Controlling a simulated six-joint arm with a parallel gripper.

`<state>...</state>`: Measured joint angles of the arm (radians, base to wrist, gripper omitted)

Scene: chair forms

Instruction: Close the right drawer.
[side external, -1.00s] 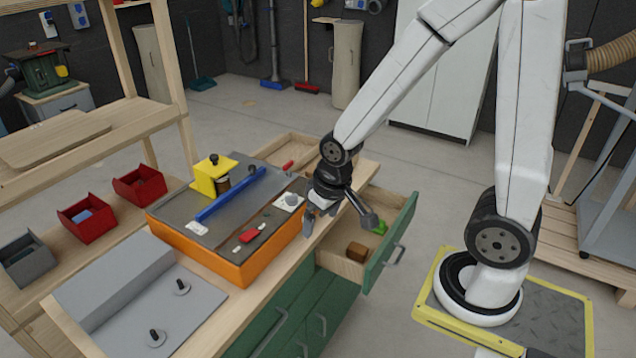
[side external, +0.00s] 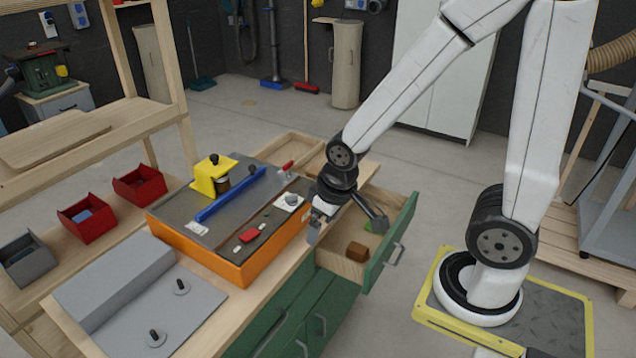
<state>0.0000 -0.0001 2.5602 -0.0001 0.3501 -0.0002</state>
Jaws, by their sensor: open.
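The right drawer (side external: 392,247) has a green front with a metal handle and stands pulled out from the workbench. Inside it lie a brown block (side external: 357,251) and a green item (side external: 368,226), the latter partly hidden by my gripper. My gripper (side external: 345,229) hangs over the bench edge and the open drawer, left of the drawer front. Its jaws are open, one finger to the left and one to the right, with nothing seen between them. I see no contact with the drawer front.
An orange machine box (side external: 225,266) with a blue bar sits on the bench left of my gripper. A grey fixture (side external: 190,313) with pegs stands nearer. Red bins (side external: 140,186) are further left. The floor right of the drawer front is open up to my yellow-edged base.

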